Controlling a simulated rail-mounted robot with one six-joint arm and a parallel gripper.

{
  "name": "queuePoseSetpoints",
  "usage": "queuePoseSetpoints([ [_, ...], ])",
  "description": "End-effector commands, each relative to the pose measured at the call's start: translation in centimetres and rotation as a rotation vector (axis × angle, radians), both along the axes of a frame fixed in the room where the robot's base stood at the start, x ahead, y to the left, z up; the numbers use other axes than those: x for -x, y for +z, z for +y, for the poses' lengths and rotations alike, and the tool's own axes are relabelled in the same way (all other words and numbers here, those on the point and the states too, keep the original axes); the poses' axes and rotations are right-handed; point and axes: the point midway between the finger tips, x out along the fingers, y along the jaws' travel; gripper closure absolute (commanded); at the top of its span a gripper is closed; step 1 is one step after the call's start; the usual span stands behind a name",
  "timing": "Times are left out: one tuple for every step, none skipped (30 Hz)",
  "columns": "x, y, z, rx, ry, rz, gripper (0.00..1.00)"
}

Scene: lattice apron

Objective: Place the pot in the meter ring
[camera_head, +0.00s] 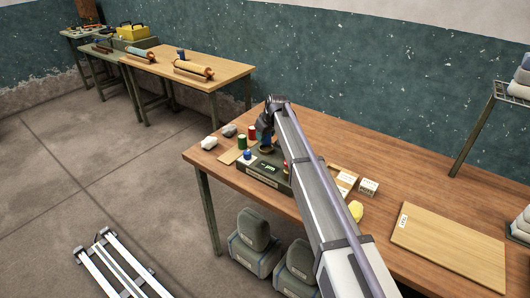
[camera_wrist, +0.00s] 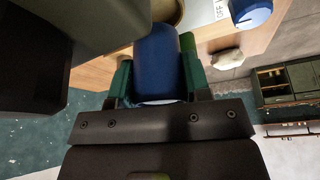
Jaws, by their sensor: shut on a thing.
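The blue pot (camera_wrist: 158,65) is between the two fingers of my gripper (camera_wrist: 158,85) in the wrist view. My gripper is shut on it. In the head view the gripper (camera_head: 267,132) is over the meter (camera_head: 263,174), and the pot is mostly hidden by the arm. A tan round rim, which looks like the meter ring (camera_wrist: 170,12), shows just beyond the pot's far end in the wrist view. I cannot tell whether the pot touches it.
A green can (camera_head: 242,142), a red can (camera_head: 252,131), a white lump (camera_head: 209,143) and a grey lump (camera_head: 229,130) stand near the meter.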

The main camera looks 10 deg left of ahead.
Motion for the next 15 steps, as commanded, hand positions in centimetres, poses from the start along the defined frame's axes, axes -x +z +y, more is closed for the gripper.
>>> queuePoseSetpoints([
  [0.0,-0.1,0.0,0.000,0.000,0.000,0.80],
  [0.0,-0.1,0.0,0.000,0.000,0.000,0.80],
  [0.0,-0.6,0.0,0.000,0.000,0.000,0.80],
  [0.0,-1.3,0.0,0.000,0.000,0.000,0.80],
  [0.0,-2.0,0.0,0.000,0.000,0.000,0.80],
  [0.0,-2.9,0.0,0.000,0.000,0.000,0.80],
  [0.0,-3.5,0.0,0.000,0.000,0.000,0.80],
  [0.0,-3.9,0.0,0.000,0.000,0.000,0.80],
  [0.0,-4.1,0.0,0.000,0.000,0.000,0.80],
  [0.0,-4.0,0.0,0.000,0.000,0.000,0.80],
  [0.0,-3.8,0.0,0.000,0.000,0.000,0.80],
  [0.0,-3.6,0.0,0.000,0.000,0.000,0.80],
  [0.0,-3.5,0.0,0.000,0.000,0.000,0.80],
  [0.0,-3.5,0.0,0.000,0.000,0.000,0.80],
  [0.0,-3.5,0.0,0.000,0.000,0.000,0.80],
])
